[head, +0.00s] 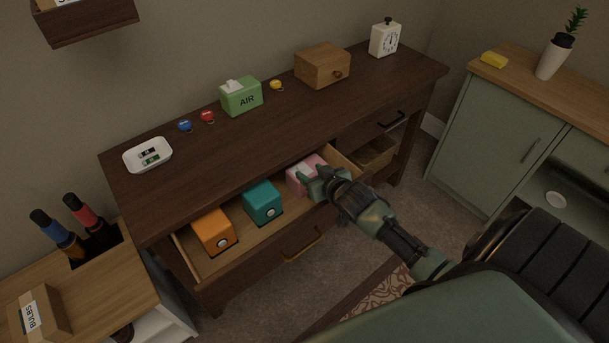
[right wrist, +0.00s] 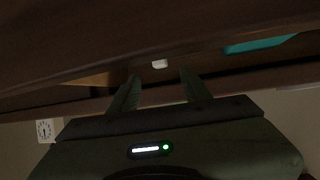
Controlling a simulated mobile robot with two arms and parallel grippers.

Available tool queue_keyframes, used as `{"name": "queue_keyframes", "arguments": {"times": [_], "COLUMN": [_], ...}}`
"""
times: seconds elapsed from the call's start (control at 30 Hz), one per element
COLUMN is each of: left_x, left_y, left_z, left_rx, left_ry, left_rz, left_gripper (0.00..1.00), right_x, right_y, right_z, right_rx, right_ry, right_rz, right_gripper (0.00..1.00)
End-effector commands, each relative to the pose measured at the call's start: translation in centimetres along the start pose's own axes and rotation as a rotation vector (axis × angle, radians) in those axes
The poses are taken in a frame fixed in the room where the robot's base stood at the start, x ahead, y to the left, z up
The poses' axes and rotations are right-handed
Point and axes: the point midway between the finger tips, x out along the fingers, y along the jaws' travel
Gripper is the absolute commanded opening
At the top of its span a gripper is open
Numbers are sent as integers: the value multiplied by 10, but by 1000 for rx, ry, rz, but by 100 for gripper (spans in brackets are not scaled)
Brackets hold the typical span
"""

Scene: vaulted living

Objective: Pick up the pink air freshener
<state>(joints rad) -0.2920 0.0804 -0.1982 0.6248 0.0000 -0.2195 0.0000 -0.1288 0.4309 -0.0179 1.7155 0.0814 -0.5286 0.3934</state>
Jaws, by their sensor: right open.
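The pink air freshener (head: 303,170) is a pink box in the open dresser drawer (head: 190,270), at the right end of a row with a teal box (head: 262,203) and an orange box (head: 214,231). My right gripper (head: 320,176) is open at the pink box and covers its right part. I cannot tell whether they touch. In the right wrist view the open fingers (right wrist: 160,88) point toward a small white part (right wrist: 160,63), and the teal box (right wrist: 260,44) shows at the upper right. No pink surface is clear there. My left gripper is not in view.
The dresser top (head: 290,125) holds a green AIR box (head: 240,96), a wooden box (head: 322,65), a clock (head: 385,38), a white tray (head: 148,155) and small colored items. A green cabinet (head: 490,130) stands at the right. Carpet lies before the drawer.

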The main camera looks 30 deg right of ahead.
Motion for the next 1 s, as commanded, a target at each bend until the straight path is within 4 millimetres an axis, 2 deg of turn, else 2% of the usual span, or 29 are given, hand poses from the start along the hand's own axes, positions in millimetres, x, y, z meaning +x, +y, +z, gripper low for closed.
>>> {"name": "queue_keyframes", "arguments": {"times": [0.23,0.43,0.77,0.93,1.0], "left_x": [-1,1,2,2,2], "left_y": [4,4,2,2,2], "left_z": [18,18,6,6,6], "left_rx": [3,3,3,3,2], "left_ry": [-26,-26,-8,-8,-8], "left_rz": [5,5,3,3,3], "left_gripper": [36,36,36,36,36], "right_x": [30,57,62,62,62], "right_y": [-1,-1,-1,-1,-1], "right_z": [-1,0,1,1,1], "right_rx": [0,0,0,0,0], "right_ry": [0,-1,-1,-1,-1], "right_rz": [0,0,-1,-1,-1], "right_gripper": [48,48,48,1,0]}}
